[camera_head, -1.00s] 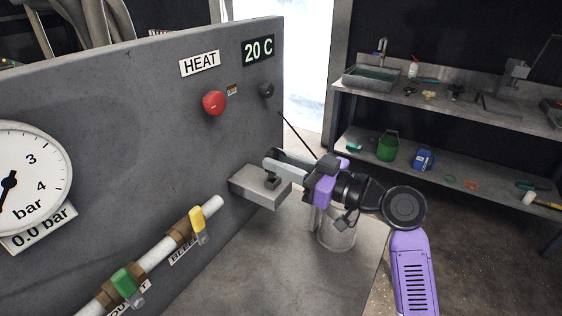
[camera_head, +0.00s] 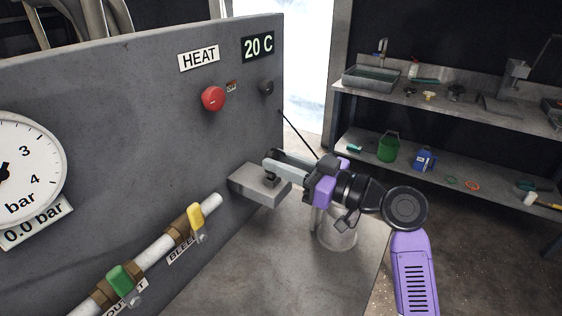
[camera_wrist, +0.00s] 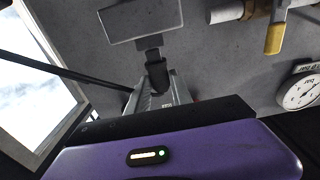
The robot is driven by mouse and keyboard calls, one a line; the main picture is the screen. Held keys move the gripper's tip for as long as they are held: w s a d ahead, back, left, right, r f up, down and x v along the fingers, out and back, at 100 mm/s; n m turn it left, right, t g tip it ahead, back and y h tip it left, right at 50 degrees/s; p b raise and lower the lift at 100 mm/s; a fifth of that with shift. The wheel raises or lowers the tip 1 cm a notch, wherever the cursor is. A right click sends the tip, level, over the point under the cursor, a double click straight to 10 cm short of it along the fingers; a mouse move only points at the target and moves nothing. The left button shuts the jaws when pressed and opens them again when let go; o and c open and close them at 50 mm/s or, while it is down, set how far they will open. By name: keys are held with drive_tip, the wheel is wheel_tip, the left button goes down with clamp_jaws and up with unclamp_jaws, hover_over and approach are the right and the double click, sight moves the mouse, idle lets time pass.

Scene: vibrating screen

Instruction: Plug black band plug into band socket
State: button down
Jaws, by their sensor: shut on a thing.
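The black band plug (camera_head: 269,178) is between the fingers of my gripper (camera_head: 270,167), which is shut on it. It sits at the top of a grey block (camera_head: 256,187) that juts from the panel. In the wrist view the dark plug (camera_wrist: 157,74) shows between the fingertips, against a dark neck at the edge of the block (camera_wrist: 140,20). I cannot tell whether plug and block are joined. A small dark round fitting (camera_head: 266,88), possibly the band socket, is on the panel below the 20 C display, above and apart from my gripper.
A red knob (camera_head: 213,98) is left of the dark fitting. A thin black cable (camera_head: 300,135) slants down from the panel's right edge behind my gripper. A pipe with yellow (camera_head: 195,216) and green (camera_head: 120,279) valve handles runs lower left. A metal pot (camera_head: 338,236) stands below my gripper.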

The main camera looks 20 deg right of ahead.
drive_tip(key=shift+f+b, duration=0.95)
drive_tip(key=shift+f, duration=0.05)
drive_tip(key=c, duration=1.1)
unclamp_jaws()
drive_tip(key=shift+o, duration=0.2)
drive_tip(key=b+v, duration=0.1)
drive_tip(key=v, duration=0.6)
drive_tip(key=shift+s+d, duration=0.2)
drive_tip(key=shift+s, duration=0.1)
